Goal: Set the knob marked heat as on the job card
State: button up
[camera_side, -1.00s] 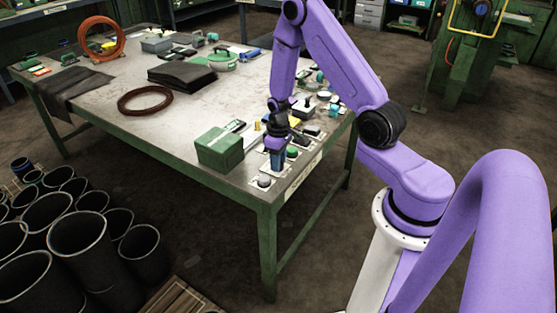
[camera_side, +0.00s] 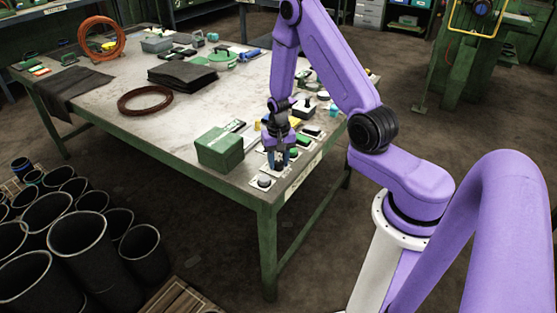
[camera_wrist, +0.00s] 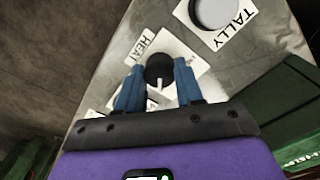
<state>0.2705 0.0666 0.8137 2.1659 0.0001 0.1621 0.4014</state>
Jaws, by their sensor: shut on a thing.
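The heat knob (camera_wrist: 159,66) is a black round knob with a white pointer, on a white plate with the label HEAT (camera_wrist: 145,48) in the wrist view. The pointer runs towards the bottom of that picture, towards my wrist. My gripper (camera_wrist: 157,73) has blue fingers, one on each side of the knob, and is shut on it. In the side view my gripper (camera_side: 279,164) is down at the table's near right edge, and its fingers hide the knob. I cannot make out a job card in either view.
A grey round control marked TALLY (camera_wrist: 232,30) sits beside the heat plate; it also shows near the table corner (camera_side: 264,181). A green box (camera_side: 220,150) stands close to the left of my gripper. More controls line the table edge behind it.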

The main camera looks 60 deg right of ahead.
aim_at(278, 163)
jog(key=shift+m, duration=0.6)
jog(key=o, duration=1)
jog(key=shift+o, duration=0.2)
notch_tip(278, 163, up, 18)
jog(key=shift+f, duration=0.25)
